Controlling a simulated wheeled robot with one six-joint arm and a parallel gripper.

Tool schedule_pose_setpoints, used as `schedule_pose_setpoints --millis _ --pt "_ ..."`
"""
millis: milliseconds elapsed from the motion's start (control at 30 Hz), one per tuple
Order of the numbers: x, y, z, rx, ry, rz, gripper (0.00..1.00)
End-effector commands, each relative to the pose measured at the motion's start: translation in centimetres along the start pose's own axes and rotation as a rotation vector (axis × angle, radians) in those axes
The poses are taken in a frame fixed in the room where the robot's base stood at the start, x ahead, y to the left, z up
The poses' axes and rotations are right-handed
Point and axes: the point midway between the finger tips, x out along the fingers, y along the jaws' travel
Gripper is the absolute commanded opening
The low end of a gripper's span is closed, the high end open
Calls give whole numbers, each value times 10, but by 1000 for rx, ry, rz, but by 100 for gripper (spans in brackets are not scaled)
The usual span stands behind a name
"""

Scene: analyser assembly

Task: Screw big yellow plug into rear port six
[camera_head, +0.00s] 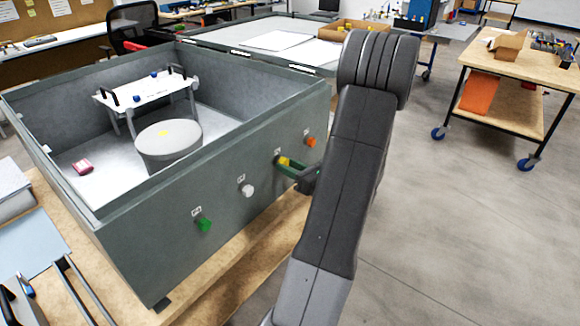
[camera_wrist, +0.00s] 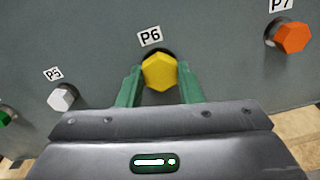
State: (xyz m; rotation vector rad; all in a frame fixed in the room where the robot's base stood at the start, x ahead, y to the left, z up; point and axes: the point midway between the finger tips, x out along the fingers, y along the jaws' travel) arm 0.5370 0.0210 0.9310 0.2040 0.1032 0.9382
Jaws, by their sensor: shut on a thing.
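The big yellow plug (camera_wrist: 159,72) has a hexagonal head and sits at the port under the P6 label (camera_wrist: 150,36) on the grey case wall. In the wrist view, my gripper (camera_wrist: 160,84) has its two green fingers on either side of the plug head, shut on it. A dark rim of the port shows above the head; how deep the plug sits cannot be told. In the head view, the yellow plug (camera_head: 284,161) shows between the green fingers of my gripper (camera_head: 291,167) at the case wall.
On the same wall, an orange plug (camera_wrist: 291,37) sits at P7, a white plug (camera_wrist: 62,97) at P5, and a green plug (camera_head: 203,223) further left. The open case (camera_head: 170,245) stands on a wooden table (camera_head: 240,262) and holds a grey cylinder (camera_head: 168,143) and a white raised plate (camera_head: 145,91).

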Motion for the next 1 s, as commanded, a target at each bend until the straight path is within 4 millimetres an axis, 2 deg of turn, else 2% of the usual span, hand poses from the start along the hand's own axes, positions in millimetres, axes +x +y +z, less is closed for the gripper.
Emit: schedule_pose_setpoints --millis 967,1000 --pt "0 0 2 412 1 -1 0" --pt "0 0 0 407 1 -1 42"
